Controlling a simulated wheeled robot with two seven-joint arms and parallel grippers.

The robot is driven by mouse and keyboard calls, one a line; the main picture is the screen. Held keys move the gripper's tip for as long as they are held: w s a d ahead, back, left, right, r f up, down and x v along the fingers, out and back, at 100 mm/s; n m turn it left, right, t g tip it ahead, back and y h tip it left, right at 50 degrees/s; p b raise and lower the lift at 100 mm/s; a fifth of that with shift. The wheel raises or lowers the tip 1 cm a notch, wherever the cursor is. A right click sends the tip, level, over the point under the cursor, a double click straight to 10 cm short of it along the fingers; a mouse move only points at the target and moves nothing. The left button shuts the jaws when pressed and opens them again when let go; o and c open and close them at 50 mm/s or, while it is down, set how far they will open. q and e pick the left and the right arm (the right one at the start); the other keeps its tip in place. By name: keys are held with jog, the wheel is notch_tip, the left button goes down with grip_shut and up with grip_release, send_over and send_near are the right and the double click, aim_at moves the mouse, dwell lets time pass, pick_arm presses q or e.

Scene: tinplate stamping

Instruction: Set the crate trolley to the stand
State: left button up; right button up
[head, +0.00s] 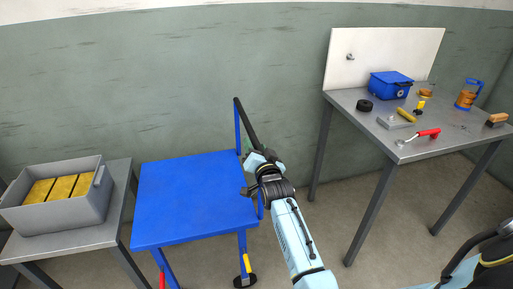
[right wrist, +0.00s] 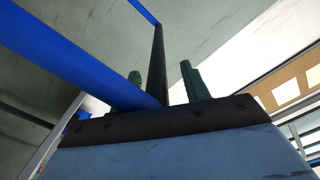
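The blue crate trolley (head: 190,200) has a flat empty top and stands in the middle of the head view. Its black push bar (head: 246,125) is on blue uprights at its right side. The grey stand (head: 120,195) is left of the trolley, close beside it; a narrow gap shows low down. My right gripper (head: 253,174) is at the trolley's right edge by the bar. In the right wrist view its green fingers (right wrist: 163,82) are apart, with the black bar (right wrist: 158,60) between them and space on both sides. My left gripper is not in view.
A grey crate (head: 65,215) with yellow blocks sits on the stand. A grey workbench (head: 370,130) at the right holds a blue box (head: 391,84), a red-handled tool (head: 420,136) and other small items. Floor is clear between trolley and workbench. A wall is behind.

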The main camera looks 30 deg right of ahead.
jog(key=shift+a+f, duration=0.2)
jog(key=shift+s, duration=0.2)
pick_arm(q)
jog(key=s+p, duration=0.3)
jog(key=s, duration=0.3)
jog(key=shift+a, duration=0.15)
pick_arm(e)
jog(key=v, duration=1.3)
jog(key=shift+r, duration=0.25)
jog(key=shift+d, duration=0.15)
